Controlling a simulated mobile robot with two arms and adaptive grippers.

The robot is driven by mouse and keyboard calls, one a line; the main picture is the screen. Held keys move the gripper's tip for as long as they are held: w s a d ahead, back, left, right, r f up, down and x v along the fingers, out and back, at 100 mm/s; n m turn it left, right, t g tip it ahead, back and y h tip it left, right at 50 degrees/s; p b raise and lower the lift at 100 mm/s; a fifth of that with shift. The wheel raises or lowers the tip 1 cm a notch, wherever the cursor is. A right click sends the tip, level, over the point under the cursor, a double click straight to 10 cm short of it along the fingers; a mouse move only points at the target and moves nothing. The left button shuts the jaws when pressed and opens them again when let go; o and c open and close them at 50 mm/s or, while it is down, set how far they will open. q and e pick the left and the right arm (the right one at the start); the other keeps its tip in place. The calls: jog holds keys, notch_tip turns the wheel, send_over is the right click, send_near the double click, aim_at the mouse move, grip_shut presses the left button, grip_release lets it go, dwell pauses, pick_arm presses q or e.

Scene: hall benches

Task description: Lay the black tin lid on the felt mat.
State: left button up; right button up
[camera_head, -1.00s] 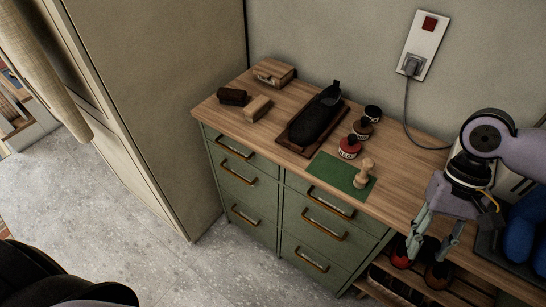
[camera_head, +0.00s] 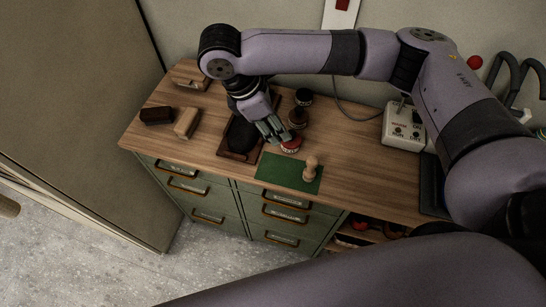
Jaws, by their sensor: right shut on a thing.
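The black-topped tin (camera_head: 303,97) stands at the back of a short row of tins on the wooden top. A brown tin (camera_head: 297,118) stands in front of it, and a red tin (camera_head: 291,146) with a pale label is nearest. My right gripper (camera_head: 283,138) reaches down from the upper left and is shut at the top of the red tin, apart from the black-topped one. The fingers hide part of their grip. The green felt mat (camera_head: 270,172) lies flat in front of the tins. My left gripper is out of view.
A wooden-handled stamp (camera_head: 311,168) stands on the mat's right part. A dark shoe (camera_head: 243,138) on a brown tray is left of the tins, partly hidden. Dark and light brushes (camera_head: 187,122) lie farther left. A white switch box (camera_head: 402,128) stands right; clear wood lies between.

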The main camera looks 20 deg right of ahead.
notch_tip(320, 180, down, 12)
jog(key=shift+r, duration=0.1)
jog(key=shift+f, duration=0.7)
notch_tip(320, 180, down, 2)
jog(key=shift+s+f, duration=0.1)
jog(key=shift+f, duration=0.15)
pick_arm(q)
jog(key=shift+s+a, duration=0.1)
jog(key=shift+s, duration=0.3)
pick_arm(e)
jog(key=shift+f, duration=0.5)
jog(key=shift+f, duration=0.1)
jog(key=o, duration=0.9)
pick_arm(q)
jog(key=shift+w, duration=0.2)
